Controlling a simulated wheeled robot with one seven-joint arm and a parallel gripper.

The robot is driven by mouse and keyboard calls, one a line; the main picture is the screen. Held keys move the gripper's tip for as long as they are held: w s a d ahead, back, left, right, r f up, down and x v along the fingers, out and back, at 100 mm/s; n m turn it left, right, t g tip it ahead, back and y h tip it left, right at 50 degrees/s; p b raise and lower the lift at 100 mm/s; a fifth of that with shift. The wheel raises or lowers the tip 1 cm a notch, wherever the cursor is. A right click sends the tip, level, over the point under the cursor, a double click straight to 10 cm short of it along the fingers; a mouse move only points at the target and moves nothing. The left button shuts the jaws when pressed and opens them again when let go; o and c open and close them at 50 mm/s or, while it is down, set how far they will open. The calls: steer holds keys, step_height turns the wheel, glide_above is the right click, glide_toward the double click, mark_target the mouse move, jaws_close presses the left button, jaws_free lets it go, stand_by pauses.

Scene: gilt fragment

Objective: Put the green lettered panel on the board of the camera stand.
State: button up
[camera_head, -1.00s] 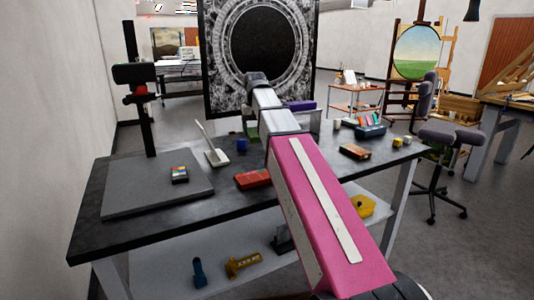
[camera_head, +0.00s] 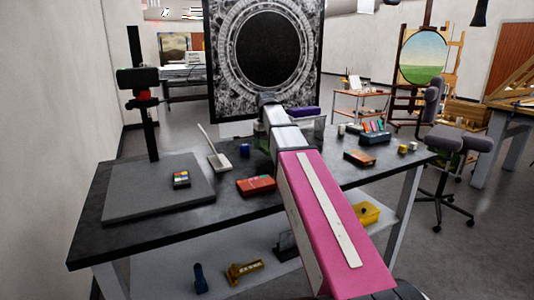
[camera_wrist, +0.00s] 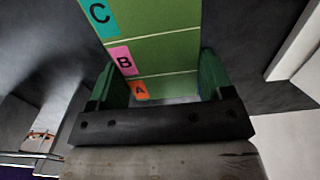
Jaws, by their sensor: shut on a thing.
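The green panel (camera_wrist: 155,50) fills the upper middle of the wrist view, with letters A, B and C on orange, pink and cyan tabs. My gripper (camera_wrist: 158,82) is shut on it, with a finger at each side of its near end. In the head view, a small green patch of the panel (camera_head: 262,140) shows left of my arm; the arm hides the jaws. The camera stand is at the left of the table, with a flat grey board (camera_head: 135,205), a black column and a camera (camera_head: 138,78).
A large framed dark disc picture (camera_head: 262,50) stands behind the table. The board's front part is bare.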

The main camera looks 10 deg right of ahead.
mark_target(267, 158)
steer(key=shift+d+f, duration=0.15)
steer(key=shift+f, duration=1.95)
steer(key=shift+f, duration=0.15)
steer(key=o, duration=0.9)
steer(key=shift+o, duration=0.2)
step_height(267, 158, up, 12)
steer(key=shift+w+r, duration=0.1)
steer(key=shift+w+f, duration=0.35)
steer(key=shift+w, duration=0.25)
steer(key=shift+w+f, duration=0.2)
steer(key=shift+f, duration=0.1)
